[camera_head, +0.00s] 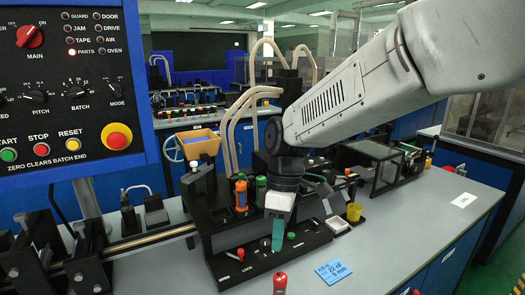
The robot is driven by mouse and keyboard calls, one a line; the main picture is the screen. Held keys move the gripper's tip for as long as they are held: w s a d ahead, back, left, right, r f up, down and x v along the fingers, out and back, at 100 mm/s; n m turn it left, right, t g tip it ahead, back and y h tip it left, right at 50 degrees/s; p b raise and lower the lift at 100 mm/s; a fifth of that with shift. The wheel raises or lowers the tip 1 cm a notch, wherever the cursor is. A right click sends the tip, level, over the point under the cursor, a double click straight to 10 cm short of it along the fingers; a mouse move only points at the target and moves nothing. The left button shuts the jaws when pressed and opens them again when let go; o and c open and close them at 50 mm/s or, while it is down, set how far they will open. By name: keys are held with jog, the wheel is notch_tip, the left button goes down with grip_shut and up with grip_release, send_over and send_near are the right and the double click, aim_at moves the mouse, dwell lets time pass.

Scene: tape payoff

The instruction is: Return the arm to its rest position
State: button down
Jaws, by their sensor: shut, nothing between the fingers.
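My arm (350,90) reaches in from the upper right and bends down over the black machine on the grey bench. My gripper (278,240) points downward at the front of that machine, close to its panel with the lever. The white gripper body shows with teal fingers below it, shut with nothing seen between them. Whether the fingertips touch the panel I cannot tell.
A control panel (75,85) with knobs and buttons stands at the left. Orange and green cylinders (241,195) stand beside my gripper. A blue label card (332,271) lies on the bench (400,245). A glass-sided box (385,170) and a yellow cup (354,212) are to the right.

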jog(key=s+d+r+m+t, duration=0.2)
jog(key=s+d+m, duration=0.5)
jog(key=s+d, duration=0.3)
jog(key=s+d+r+m+t+h, duration=0.1)
jog(key=s+d+r+m+t, duration=0.1)
jog(key=s+d+m, duration=0.6)
jog(key=s+d+r, duration=0.1)
jog(key=s+d, duration=0.1)
jog(key=d, duration=0.3)
jog(key=shift+d+r, duration=0.2)
jog(key=shift+d, duration=0.15)
